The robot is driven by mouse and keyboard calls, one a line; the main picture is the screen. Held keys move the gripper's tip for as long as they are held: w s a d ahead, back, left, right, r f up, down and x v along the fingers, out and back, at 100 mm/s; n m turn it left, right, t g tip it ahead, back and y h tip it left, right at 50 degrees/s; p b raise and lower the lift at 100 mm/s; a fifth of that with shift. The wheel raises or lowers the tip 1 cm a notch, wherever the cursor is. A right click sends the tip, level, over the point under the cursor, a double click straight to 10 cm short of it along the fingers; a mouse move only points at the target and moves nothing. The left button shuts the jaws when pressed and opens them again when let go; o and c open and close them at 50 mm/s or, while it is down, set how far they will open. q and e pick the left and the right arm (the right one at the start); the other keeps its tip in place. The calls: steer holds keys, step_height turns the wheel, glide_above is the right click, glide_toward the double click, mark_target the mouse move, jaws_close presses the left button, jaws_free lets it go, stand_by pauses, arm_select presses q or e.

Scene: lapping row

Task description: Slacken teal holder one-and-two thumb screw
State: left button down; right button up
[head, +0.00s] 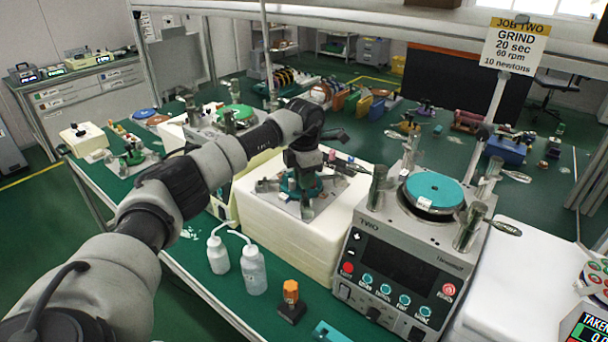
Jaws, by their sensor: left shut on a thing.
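A teal holder (315,189) stands on a small grey plate on a white block in the middle of the bench. My left gripper (303,177) reaches over it from the left and points down. It is shut at the holder. Its fingers and wrist hide most of the holder's top, and the thumb screw is too small and covered to make out clearly. My right gripper is not in view.
Right of the block stands the lapping machine marked TWO (400,262), with a teal disc (434,190) on top and clamp posts around it. Two white wash bottles (253,272) and an orange-topped piece (291,291) stand in front. A sign (514,46) hangs above.

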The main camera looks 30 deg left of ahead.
arm_select(q)
steer(key=n+p, duration=0.1)
steer(key=n, duration=0.3)
steer(key=shift+r+n, duration=0.1)
steer(key=shift+n, duration=0.2)
steer(key=shift+n+p, duration=0.35)
steer(key=shift+n, duration=1.55)
steer(key=c, duration=1.3)
jaws_free()
steer(key=shift+o, duration=0.2)
step_height(320, 180, up, 11)
steer(key=b, duration=0.2)
